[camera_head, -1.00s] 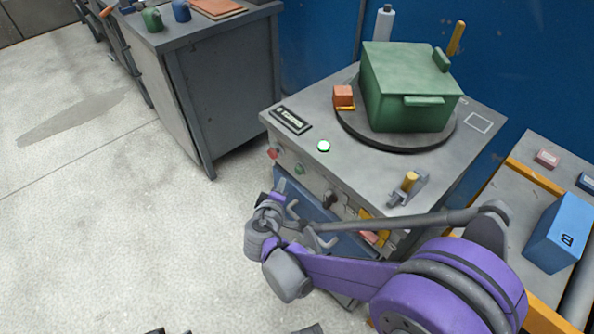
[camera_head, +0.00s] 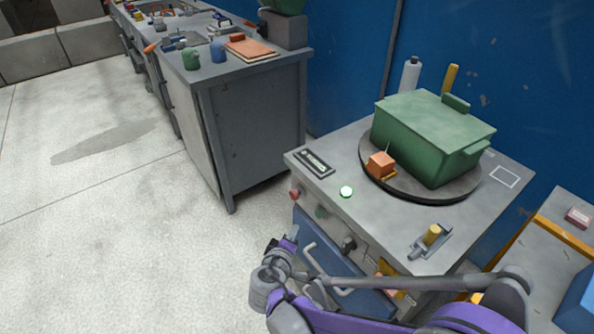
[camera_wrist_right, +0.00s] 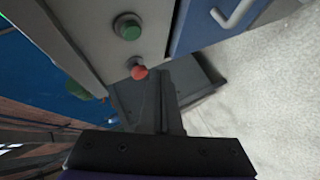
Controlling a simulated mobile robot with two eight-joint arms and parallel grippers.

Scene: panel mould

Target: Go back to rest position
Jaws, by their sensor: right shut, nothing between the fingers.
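My right gripper (camera_head: 291,236) is in the lower middle of the head view, in front of the machine's front panel and apart from it. It is small and partly hidden by its own wrist there. In the right wrist view its fingers (camera_wrist_right: 166,100) are together, with nothing between them. They point past a red button (camera_wrist_right: 138,70) and a green button (camera_wrist_right: 127,27) on the panel. My right arm reaches in from the lower right, bent at the elbow. My left gripper shows in neither view.
The machine's grey top (camera_head: 330,200) carries a dark turntable (camera_head: 425,193) with a green box (camera_head: 425,135) and an orange block (camera_head: 381,163). A blue door with a handle (camera_head: 312,258) is on its front. A grey workbench (camera_head: 255,130) stands left. Open floor (camera_head: 110,240) lies at left.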

